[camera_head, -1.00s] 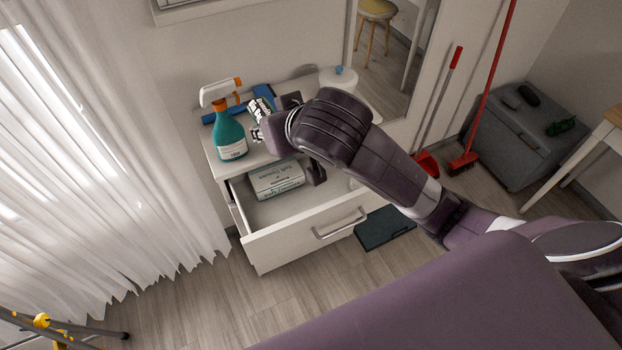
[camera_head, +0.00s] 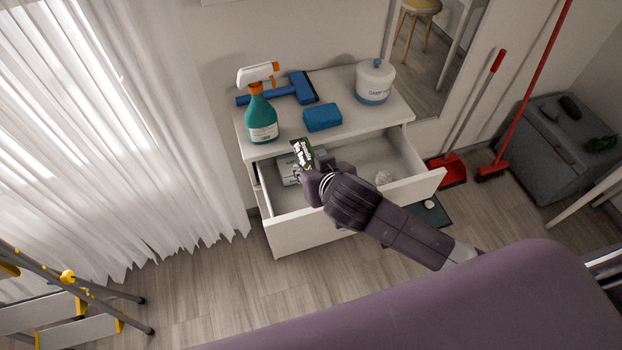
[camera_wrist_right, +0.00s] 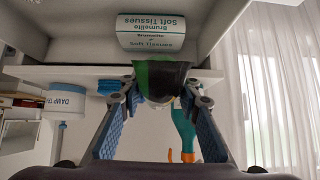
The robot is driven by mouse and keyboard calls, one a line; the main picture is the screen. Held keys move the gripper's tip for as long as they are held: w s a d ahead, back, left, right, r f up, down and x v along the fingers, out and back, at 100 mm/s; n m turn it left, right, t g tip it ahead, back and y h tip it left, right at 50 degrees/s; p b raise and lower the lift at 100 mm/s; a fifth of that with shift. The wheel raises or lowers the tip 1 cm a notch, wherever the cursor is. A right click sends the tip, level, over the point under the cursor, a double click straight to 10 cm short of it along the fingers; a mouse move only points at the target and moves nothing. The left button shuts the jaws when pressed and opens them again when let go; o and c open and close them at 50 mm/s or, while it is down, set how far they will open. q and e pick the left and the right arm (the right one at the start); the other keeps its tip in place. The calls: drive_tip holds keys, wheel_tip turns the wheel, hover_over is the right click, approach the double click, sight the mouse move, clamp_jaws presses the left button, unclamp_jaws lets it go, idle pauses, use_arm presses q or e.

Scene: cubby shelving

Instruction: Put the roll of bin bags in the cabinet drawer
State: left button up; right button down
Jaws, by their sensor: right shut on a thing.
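The roll of bin bags (camera_head: 302,153) is small, dark and green with white lettering. My right gripper (camera_head: 309,169) is shut on it and holds it tilted over the left part of the open cabinet drawer (camera_head: 290,238). In the right wrist view the roll (camera_wrist_right: 160,80) sits between the two fingertips; this view looks inverted. A white box of soft tissues (camera_head: 287,172) lies in the drawer's left part and also shows in the wrist view (camera_wrist_right: 151,33). My right wrist and forearm hide part of the drawer. My left gripper is not in view.
The cabinet top (camera_head: 345,130) holds a teal spray bottle (camera_head: 262,120), a blue squeegee (camera_head: 285,92), a blue folded cloth (camera_head: 322,117) and a white tub (camera_head: 375,82). A stepladder (camera_head: 75,300) stands left.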

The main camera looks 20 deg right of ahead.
drive_tip(key=shift+f, duration=2.35)
drive_tip(key=shift+f, duration=0.65)
drive_tip(key=c, duration=1.4)
unclamp_jaws()
drive_tip(key=shift+c, duration=0.2)
drive_tip(key=v, duration=1.2)
drive_tip(key=shift+r, duration=0.6)
drive_tip(key=shift+a, duration=0.1)
